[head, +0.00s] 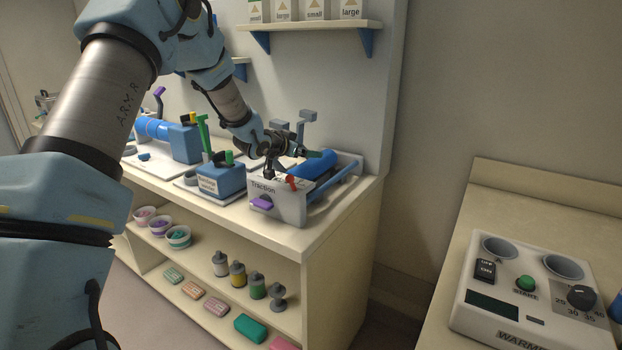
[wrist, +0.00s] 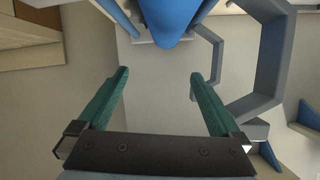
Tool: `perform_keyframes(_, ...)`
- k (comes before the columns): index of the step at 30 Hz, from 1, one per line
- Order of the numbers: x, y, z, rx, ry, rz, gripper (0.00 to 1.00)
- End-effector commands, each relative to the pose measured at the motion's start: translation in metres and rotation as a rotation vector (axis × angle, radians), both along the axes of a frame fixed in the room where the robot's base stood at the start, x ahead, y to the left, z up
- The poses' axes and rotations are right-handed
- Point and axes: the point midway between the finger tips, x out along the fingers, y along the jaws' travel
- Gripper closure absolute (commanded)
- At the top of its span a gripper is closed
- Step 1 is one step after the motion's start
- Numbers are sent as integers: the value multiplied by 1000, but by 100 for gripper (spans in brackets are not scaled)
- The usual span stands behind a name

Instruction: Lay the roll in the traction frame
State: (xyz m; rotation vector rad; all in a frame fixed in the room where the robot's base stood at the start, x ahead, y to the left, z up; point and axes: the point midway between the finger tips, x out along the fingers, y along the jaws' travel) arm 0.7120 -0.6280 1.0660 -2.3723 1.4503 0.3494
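The traction frame (head: 292,208) is a pale box labelled "Traction" on the bench top, with a purple lever (head: 262,203) and a red part on its front. A blue roll (head: 318,170) lies in it, behind the front panel and beside a blue side rail (head: 335,185). My gripper (head: 312,156) is just above the frame and partly overlaps the roll in the head view. In the wrist view, its green fingers (wrist: 158,95) are wide apart with nothing between them. A rounded blue thing, likely the roll (wrist: 172,18), shows beyond the fingertips. How the roll seats is partly hidden.
A blue box (head: 222,180) with green and black handles stands left of the frame. A blue cylinder (head: 152,128) lies further left. A grey hook-shaped bracket (wrist: 275,60) is close to my right finger. A warmer unit (head: 530,300) stands on the right counter.

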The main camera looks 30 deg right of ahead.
Motion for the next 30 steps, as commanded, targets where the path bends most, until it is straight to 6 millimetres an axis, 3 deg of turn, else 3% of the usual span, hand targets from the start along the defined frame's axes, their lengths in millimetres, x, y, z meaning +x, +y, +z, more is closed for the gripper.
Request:
perform_keyframes(8, -3, 8, 2, 0, -1, 2, 0)
perform_keyframes(21, -38, 70, 31, 1, -2, 1, 0)
perform_keyframes(30, -49, 88, 40, 0, 0, 0, 0)
